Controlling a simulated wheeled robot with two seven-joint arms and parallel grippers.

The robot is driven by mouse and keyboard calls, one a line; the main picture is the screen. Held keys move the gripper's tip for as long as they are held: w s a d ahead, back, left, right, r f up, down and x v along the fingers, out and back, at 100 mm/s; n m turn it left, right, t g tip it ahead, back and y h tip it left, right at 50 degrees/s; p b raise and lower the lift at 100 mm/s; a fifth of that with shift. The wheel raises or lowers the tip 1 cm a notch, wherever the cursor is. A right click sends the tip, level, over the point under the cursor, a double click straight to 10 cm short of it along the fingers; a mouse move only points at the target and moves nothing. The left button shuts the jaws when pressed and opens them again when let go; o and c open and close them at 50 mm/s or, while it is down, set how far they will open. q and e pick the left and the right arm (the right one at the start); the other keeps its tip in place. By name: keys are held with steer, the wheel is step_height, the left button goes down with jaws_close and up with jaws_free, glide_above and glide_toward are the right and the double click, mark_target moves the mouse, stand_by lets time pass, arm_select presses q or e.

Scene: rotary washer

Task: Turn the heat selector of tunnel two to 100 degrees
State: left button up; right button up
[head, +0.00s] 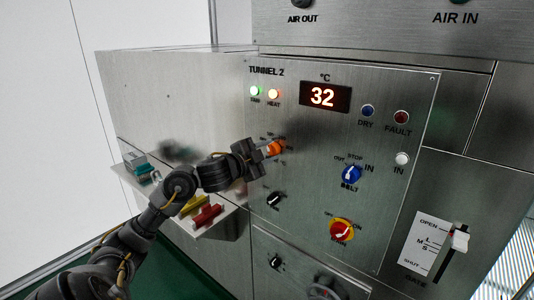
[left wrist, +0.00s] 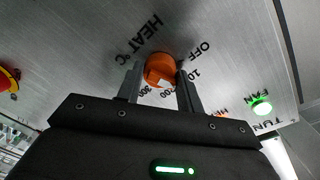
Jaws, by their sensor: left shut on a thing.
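The heat selector (head: 277,147) is an orange knob on the steel Tunnel 2 panel, left of centre in the head view. It also shows in the left wrist view (left wrist: 160,66), with "HEAT °C", "OFF", "200", "300" and a partly covered "10…" printed around it. My left gripper (head: 268,149) has its two fingers on either side of the knob and is shut on it; the fingers also show in the left wrist view (left wrist: 159,84). My right gripper is out of view.
The display (head: 324,96) reads 32. The green fan lamp (head: 255,91) and the heat lamp (head: 273,94) are lit. Below are a black knob (head: 275,199), a blue belt selector (head: 351,174) and a red-yellow switch (head: 341,230). A shelf (head: 228,222) with coloured items lies under my left arm.

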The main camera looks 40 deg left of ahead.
arm_select(q)
steer(key=shift+f, duration=0.1)
steer(key=o, duration=1)
steer(key=shift+s+a+r+b, duration=0.15)
steer(key=shift+s+b, duration=0.4)
steer(key=shift+s, duration=2.2)
steer(key=shift+s+a+r+b, duration=0.15)
steer(key=shift+s+b, duration=0.35)
steer(key=shift+s, duration=2.2)
steer(key=shift+d, duration=0.1)
